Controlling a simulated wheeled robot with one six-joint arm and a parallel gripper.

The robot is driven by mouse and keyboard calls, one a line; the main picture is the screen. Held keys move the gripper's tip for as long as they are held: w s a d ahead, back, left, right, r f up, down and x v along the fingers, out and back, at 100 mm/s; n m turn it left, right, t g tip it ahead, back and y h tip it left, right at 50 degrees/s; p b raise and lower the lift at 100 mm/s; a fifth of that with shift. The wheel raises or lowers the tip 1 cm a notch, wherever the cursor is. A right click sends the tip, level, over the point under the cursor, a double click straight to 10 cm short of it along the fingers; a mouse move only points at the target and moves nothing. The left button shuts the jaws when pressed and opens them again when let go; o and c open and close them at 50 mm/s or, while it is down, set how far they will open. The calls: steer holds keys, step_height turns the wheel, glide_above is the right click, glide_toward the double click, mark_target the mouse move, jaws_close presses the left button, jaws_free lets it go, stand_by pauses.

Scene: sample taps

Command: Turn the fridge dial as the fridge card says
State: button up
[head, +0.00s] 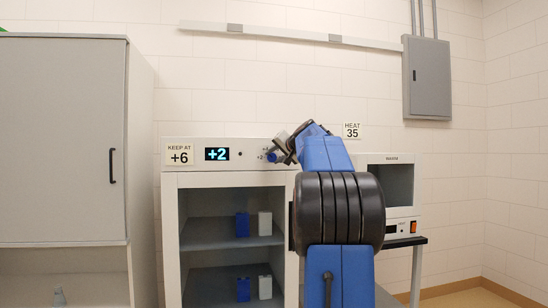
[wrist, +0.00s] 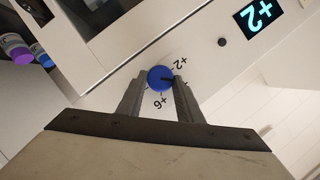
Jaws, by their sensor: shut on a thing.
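The fridge card (head: 179,155) in the head view reads "KEEP AT +6". The fridge display (head: 217,154) beside it reads +2, and the display also shows upside down in the wrist view (wrist: 259,19). The blue round fridge dial (wrist: 160,77) has printed marks +2 and +6 near it; a dark mark lies on its face, its exact setting hard to read. My gripper (wrist: 157,84) is shut on the dial, one finger on each side. In the head view my gripper (head: 284,151) is at the right of the fridge's top panel and partly hides the dial (head: 272,157).
The fridge (head: 170,240) below has blue and white boxes on its shelves (head: 200,236). A second appliance (head: 414,185) stands right, with a "HEAT 35" card (head: 352,131) above it. A tall grey cabinet (head: 60,140) stands left. A small dark knob (wrist: 222,42) sits near the display.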

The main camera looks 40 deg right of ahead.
steer(key=m, duration=0.1)
steer(key=m+t, duration=0.1)
steer(key=shift+s+d+f+m+t+y, duration=0.1)
steer(key=shift+d+f+m+t+y, duration=0.1)
steer(key=shift+m+t+y, duration=0.15)
steer(key=m+t, duration=0.1)
steer(key=m, duration=0.2)
steer(key=shift+f, duration=0.2)
steer(key=m+t, duration=0.1)
steer(key=m, duration=0.2)
steer(key=shift+f+m+t, duration=0.2)
steer(key=shift+m+t, duration=0.05)
steer(key=shift+t, duration=0.1)
steer(key=shift+a+f+m+t+h, duration=0.1)
steer(key=shift+m+t+h, duration=0.2)
steer(key=shift+m, duration=0.7)
steer(key=shift+f+m+t+h, duration=0.1)
steer(key=shift+m+t+h, duration=0.15)
steer(key=shift+m, duration=0.75)
steer(key=o, duration=1)
